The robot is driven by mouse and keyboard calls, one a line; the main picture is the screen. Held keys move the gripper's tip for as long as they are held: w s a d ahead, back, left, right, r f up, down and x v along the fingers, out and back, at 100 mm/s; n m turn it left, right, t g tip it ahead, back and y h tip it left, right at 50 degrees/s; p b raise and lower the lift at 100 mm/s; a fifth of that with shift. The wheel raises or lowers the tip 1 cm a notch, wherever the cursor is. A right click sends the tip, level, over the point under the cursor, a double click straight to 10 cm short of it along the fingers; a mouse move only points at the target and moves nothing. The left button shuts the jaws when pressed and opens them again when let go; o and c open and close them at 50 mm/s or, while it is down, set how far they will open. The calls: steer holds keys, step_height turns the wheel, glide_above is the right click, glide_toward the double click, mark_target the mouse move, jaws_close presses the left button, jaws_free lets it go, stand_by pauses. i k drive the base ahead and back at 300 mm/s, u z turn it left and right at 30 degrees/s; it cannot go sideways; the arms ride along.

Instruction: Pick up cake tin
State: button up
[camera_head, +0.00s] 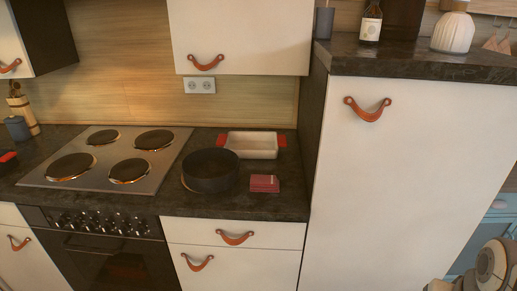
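A dark round open tin (211,170), which looks like the cake tin, sits upright on the dark countertop (255,208), to the right of the stove. It is empty as far as I can see. My gripper is not in view, and nothing is touching the tin.
A white rectangular dish with red ends (251,146) stands behind the tin. A small dark red packet (264,184) lies to its right. The hob (108,158) is at the left. A tall cabinet (410,180) bounds the counter on the right, and a wall cabinet (243,35) hangs above.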

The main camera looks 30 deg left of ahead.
mark_target(214, 170)
steer(key=u, duration=0.75)
steer(key=i, duration=1.05)
steer(key=u, duration=0.65)
steer(key=k, duration=0.85)
steer(key=u, duration=0.2)
steer(key=i, duration=0.9)
steer(key=z, duration=0.1)
